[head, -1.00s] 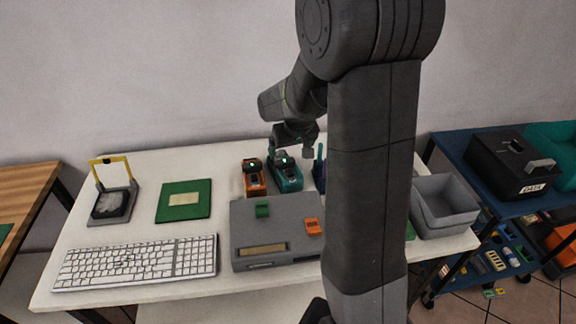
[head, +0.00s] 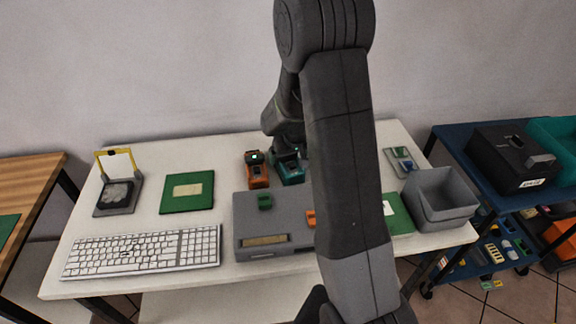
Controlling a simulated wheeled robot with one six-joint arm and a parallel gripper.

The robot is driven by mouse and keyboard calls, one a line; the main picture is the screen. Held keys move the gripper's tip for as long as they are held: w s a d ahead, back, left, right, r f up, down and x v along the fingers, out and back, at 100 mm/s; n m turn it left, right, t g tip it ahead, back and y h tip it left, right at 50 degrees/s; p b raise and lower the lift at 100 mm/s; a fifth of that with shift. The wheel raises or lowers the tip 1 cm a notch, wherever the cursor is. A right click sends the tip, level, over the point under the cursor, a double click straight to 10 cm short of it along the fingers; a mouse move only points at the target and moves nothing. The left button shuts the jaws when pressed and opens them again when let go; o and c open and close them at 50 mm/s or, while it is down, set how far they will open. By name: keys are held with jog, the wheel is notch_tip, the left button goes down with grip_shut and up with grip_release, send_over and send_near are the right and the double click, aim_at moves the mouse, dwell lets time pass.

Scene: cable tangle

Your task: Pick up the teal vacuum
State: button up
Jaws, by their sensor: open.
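The teal vacuum (head: 292,176) stands near the back middle of the white table, just right of an orange tool of similar shape (head: 256,170). My gripper (head: 289,153) is open and right over the top of the teal vacuum. The jaws are dark and partly merge with the vacuum's dark top, so I cannot tell whether they touch it or straddle it. My forearm hides what lies just right of the vacuum.
A grey box device (head: 262,222) with green and orange parts sits in front of the tools. A green board (head: 187,191), a keyboard (head: 142,250) and a yellow-framed stand (head: 118,190) are at left. A grey bin (head: 443,200) stands at right.

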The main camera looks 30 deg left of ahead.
aim_at(287, 159)
jog(key=shift+p+x, duration=0.5)
jog(key=shift+x, duration=1.7)
jog(key=shift+w+a+r, duration=0.1)
jog(key=shift+a, duration=0.05)
jog(key=c, duration=1.3)
jog(key=shift+r, duration=0.1)
notch_tip(287, 159, up, 10)
jog(key=shift+f+b, duration=0.1)
jog(key=shift+b, duration=0.65)
